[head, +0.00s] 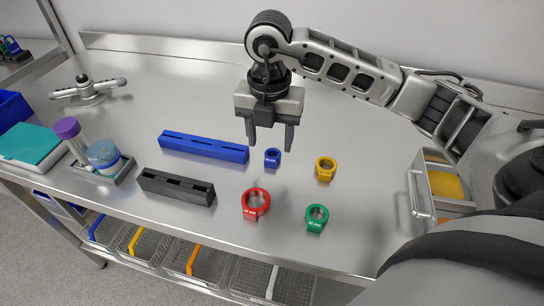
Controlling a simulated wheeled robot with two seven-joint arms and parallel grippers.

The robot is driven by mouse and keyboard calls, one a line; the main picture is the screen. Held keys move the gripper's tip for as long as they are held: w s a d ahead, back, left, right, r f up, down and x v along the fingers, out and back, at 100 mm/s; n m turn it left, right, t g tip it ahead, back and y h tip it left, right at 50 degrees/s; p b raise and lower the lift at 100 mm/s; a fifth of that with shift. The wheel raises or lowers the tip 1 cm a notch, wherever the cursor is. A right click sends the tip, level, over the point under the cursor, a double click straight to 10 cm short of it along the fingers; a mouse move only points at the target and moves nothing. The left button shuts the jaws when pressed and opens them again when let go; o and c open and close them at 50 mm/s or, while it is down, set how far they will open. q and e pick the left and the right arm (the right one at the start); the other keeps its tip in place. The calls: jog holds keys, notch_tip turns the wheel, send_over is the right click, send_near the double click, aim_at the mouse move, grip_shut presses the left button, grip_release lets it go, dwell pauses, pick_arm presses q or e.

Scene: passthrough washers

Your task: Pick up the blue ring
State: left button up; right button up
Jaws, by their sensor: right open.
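The blue ring (272,157) is a small ring on the steel bench, just right of the long blue slotted block. My right gripper (270,141) points down with its two fingers apart and nothing between them. In the picture it is just above the blue ring, on the far side. I cannot tell its exact height over the bench. My left gripper is not in view.
Nearby are a yellow ring (326,168), a red ring (256,204) and a green ring (317,217). A blue slotted block (204,147) and a black slotted block (176,187) lie left.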

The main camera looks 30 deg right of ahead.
aim_at(271, 159)
jog(key=shift+w+d+f+p, duration=0.15)
jog(key=shift+f+p, duration=0.1)
jog(key=shift+f, duration=1.2)
jog(key=shift+w+d+f+p, duration=0.1)
jog(key=shift+f+p, duration=0.15)
jog(key=shift+f, duration=1.2)
jog(key=c, duration=1)
